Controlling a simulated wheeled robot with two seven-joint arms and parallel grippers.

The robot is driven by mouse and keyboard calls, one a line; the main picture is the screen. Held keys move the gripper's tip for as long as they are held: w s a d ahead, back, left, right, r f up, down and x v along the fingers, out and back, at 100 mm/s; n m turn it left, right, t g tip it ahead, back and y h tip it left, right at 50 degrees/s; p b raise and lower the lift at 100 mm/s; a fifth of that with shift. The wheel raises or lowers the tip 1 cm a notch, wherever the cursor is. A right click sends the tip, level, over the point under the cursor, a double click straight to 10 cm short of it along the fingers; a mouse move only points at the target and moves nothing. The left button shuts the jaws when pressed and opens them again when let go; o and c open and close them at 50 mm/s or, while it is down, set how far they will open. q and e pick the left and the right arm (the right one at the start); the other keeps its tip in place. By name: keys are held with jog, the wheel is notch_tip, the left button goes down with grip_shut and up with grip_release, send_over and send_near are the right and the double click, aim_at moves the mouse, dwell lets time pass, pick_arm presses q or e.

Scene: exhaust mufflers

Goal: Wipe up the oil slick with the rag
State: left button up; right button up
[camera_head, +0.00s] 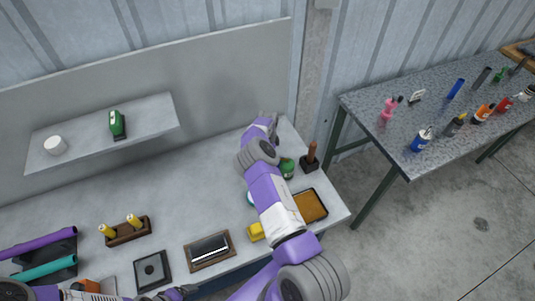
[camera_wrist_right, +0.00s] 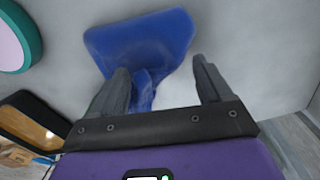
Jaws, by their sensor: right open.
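A blue, cloth-like piece (camera_wrist_right: 142,42), which looks like the rag, shows in the right wrist view with a broad top and a narrower part below. My right gripper (camera_wrist_right: 162,82) is open, with its fingers on either side of that narrower part. In the head view my right gripper (camera_head: 268,120) is at the back of the bench, and my arm hides the blue piece. My left gripper (camera_head: 182,292) is at the bottom edge, too small to read. An amber-brown surface (camera_head: 309,206) lies in a dark-framed tray; I cannot tell whether it is the oil slick.
On the grey bench (camera_head: 190,175) are a green bottle (camera_head: 287,168), a brush-like tool (camera_head: 310,158), a yellow block (camera_head: 256,232), a framed panel (camera_head: 209,250) and a wooden holder (camera_head: 128,231). A teal-rimmed round thing (camera_wrist_right: 30,45) is near the right gripper. A side table (camera_head: 440,110) stands right.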

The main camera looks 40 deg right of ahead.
jog(key=shift+f, duration=0.1)
grip_shut()
dwell(0.5)
